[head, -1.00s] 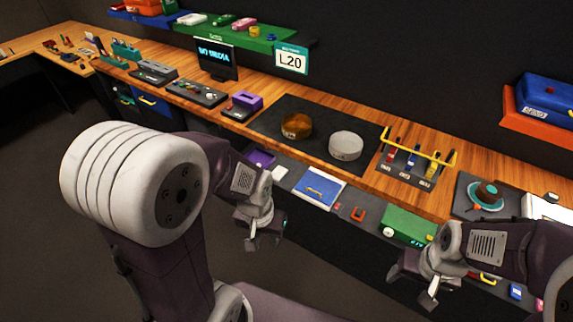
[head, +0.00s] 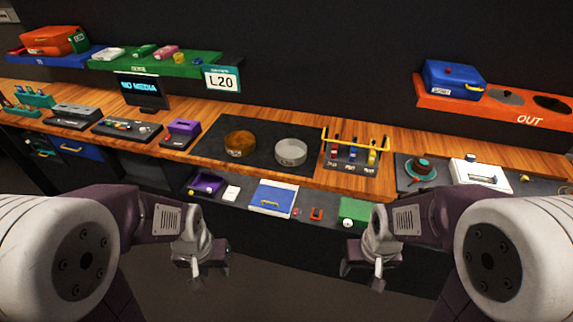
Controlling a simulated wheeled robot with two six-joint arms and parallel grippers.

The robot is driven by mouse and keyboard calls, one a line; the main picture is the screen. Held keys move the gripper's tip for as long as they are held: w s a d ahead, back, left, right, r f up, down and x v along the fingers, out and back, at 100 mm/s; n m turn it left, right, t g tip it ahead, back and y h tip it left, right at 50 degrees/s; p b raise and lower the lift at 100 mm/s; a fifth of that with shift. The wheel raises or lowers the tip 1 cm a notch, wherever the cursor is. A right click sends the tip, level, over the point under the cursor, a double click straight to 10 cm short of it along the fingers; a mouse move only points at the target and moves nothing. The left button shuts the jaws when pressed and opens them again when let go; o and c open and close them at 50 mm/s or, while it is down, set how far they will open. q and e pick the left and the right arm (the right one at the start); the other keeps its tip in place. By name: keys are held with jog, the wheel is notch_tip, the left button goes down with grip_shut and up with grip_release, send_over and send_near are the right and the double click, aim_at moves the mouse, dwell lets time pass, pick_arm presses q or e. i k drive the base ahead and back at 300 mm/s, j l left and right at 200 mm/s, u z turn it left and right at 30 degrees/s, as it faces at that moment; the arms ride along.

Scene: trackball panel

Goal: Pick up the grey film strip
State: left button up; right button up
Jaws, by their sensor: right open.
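I cannot make out the grey film strip for certain in the head view. My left gripper (head: 193,268) hangs in front of the bench at left of centre. It looks open and empty, its fingers apart. My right gripper (head: 365,270) hangs in front of the bench at right of centre, below the green box (head: 354,211). It is open and empty. Neither gripper touches anything.
The wooden bench bears a dark mat with a brown round dish (head: 240,143) and a grey round dish (head: 290,152). A yellow-barred rack (head: 352,152), a teal round piece (head: 421,168) and a white tray (head: 478,174) stand to the right. A lower ledge holds a blue folder (head: 272,198).

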aim_at(493, 180)
jog(key=i+j, duration=0.1)
jog(key=j, duration=0.5)
jog(key=i+j, duration=0.1)
jog(key=j, duration=0.45)
jog(key=z, duration=2)
jog(key=i+l+u, duration=0.3)
jog(key=j, duration=0.1)
